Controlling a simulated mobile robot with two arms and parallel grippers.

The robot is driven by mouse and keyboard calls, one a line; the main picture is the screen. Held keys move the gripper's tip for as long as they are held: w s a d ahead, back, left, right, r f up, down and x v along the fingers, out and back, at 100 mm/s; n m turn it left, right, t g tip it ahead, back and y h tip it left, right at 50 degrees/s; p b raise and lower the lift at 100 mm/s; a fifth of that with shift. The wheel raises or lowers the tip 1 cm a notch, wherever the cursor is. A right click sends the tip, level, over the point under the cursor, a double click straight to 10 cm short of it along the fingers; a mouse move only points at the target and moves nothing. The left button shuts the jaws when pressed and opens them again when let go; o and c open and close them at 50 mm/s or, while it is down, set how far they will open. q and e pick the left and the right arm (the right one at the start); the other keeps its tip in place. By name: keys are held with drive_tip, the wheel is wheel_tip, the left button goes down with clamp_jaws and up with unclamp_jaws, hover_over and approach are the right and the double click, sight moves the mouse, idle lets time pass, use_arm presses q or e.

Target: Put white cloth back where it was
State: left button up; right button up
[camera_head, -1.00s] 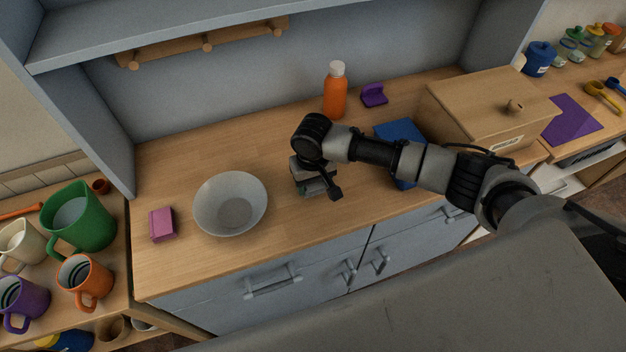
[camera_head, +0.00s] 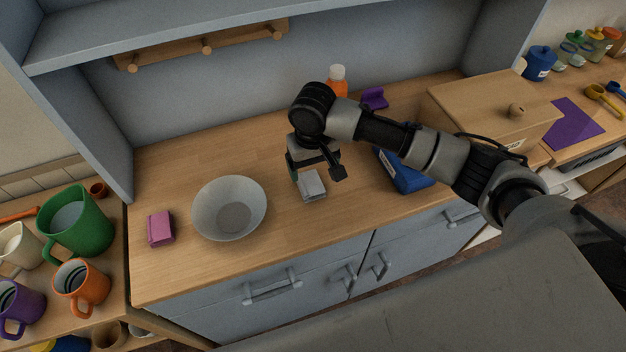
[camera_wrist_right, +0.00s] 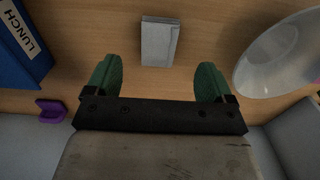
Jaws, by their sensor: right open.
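The white cloth (camera_head: 312,186) is a small folded pale-grey block lying flat on the wooden counter, to the right of the grey bowl (camera_head: 229,208). My right gripper (camera_head: 317,172) hangs just above and behind it, pointing down. In the right wrist view the cloth (camera_wrist_right: 159,42) lies beyond the two green fingertips (camera_wrist_right: 158,80), in line with the gap between them. The fingers are apart and nothing is between them. My left gripper is not in view.
A blue box labelled LUNCH (camera_wrist_right: 20,45) stands right of the gripper in the head view. A pink block (camera_head: 160,229) is left of the bowl. The orange bottle (camera_head: 337,82), partly hidden by my arm, and a purple object (camera_head: 374,98) stand behind. The front counter is clear.

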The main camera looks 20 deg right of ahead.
drive_tip(key=shift+r, duration=2.1)
